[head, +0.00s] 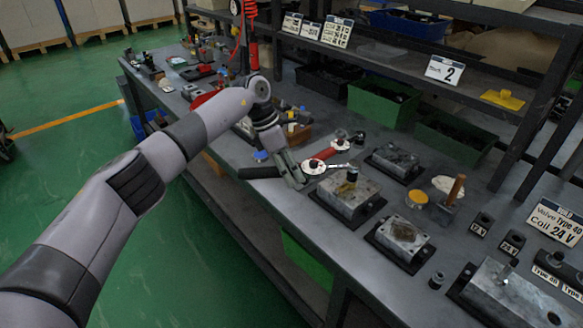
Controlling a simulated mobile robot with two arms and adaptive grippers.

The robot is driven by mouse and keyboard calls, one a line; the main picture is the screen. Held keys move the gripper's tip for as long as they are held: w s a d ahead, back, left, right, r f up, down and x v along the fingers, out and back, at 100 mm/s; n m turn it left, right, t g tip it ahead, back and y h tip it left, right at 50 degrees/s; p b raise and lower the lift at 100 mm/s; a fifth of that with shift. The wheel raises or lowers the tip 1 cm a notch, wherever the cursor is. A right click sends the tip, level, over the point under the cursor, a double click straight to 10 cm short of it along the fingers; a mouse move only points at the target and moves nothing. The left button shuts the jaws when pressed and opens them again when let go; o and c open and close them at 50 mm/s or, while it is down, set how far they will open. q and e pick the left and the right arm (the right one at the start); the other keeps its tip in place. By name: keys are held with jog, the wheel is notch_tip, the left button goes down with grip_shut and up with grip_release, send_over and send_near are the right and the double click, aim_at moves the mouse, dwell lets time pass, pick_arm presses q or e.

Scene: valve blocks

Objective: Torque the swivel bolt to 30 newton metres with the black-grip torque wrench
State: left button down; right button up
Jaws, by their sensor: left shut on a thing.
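My left gripper (291,172) is shut on the black-grip torque wrench (258,172). The black grip sticks out to the left of the fingers. The wrench's round white part (314,167) and shiny end lie to their right, pointing at a dark upright bolt (352,175) on a grey metal valve block (347,195). This looks like the swivel bolt; whether the wrench head is seated on it or only beside it, I cannot tell. A red-grip wrench (326,153) lies just behind. My right gripper is out of view.
More metal blocks on black bases stand near, one behind (396,160) and one in front (402,237). A yellow-lidded tin (417,197) and a wooden-handled tool (454,190) stand to the right. Green bins (384,103) and a dark shelf frame line the back.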

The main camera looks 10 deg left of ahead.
pick_arm(q)
jog(key=shift+s+d+r+n+t+p, duration=0.1)
jog(key=shift+s+d+n+t+p, duration=0.1)
jog(key=shift+s+n+p, duration=0.15)
jog(key=shift+s+d+r+n+t+p, duration=0.15)
jog(key=shift+s+n+p, duration=0.1)
jog(key=shift+s, duration=0.2)
jog(key=shift+f, duration=0.1)
jog(key=shift+r, duration=0.65)
jog(key=shift+r+p, duration=0.1)
jog(key=shift+p, duration=0.25)
notch_tip(320, 180, up, 6)
jog(key=p, duration=0.3)
jog(key=shift+r, duration=0.1)
